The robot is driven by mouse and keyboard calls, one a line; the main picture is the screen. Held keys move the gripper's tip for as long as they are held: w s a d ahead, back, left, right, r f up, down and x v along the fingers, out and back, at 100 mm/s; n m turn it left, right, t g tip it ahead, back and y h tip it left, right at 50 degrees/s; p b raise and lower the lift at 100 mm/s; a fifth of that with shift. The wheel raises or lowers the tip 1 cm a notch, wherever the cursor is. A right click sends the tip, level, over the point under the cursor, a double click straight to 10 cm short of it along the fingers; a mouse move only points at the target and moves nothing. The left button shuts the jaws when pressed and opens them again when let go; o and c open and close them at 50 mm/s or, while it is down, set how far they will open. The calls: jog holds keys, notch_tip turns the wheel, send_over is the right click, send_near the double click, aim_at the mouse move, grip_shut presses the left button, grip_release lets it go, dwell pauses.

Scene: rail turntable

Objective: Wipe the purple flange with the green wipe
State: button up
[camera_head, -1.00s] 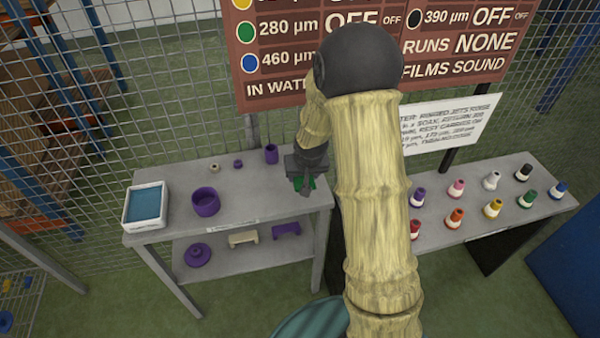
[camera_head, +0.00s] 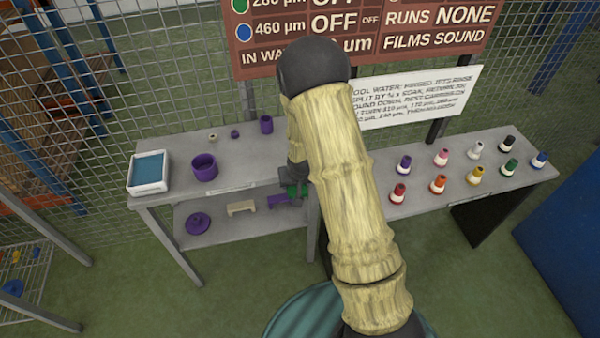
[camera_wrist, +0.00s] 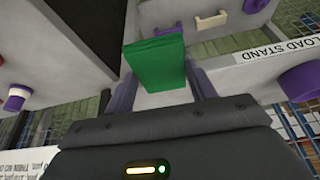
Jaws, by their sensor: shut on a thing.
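The green wipe (camera_wrist: 155,62) is a flat green block between my fingers in the wrist view. My gripper (camera_head: 297,190) is shut on it, and some of the green shows in the head view at the right end of the load stand. My arm hides part of the gripper there. The purple flange (camera_head: 198,224), a round disc with a raised hub, lies on the stand's lower shelf at its left. It is well to the left of my gripper and apart from it. It shows partly at the top edge of the wrist view (camera_wrist: 254,5).
The stand's upper shelf (camera_head: 235,175) bears a blue-topped white tray (camera_head: 148,172), a purple cup (camera_head: 204,167) and smaller pieces. A beige bracket (camera_head: 241,207) and a purple bracket (camera_head: 279,200) sit on the lower shelf. Several coloured jets stand on the right table (camera_head: 425,205).

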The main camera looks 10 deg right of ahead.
jog(key=s+f+p, duration=0.1)
jog(key=s+f, duration=0.3)
jog(key=f, duration=0.5)
jog(key=s+d+f+p, duration=0.1)
jog(key=s+f, duration=0.4)
jog(key=f, duration=0.5)
jog(key=shift+s+d, duration=0.15)
jog(key=shift+d, duration=0.05)
jog(key=shift+s+a, duration=0.1)
jog(key=shift+a, duration=0.05)
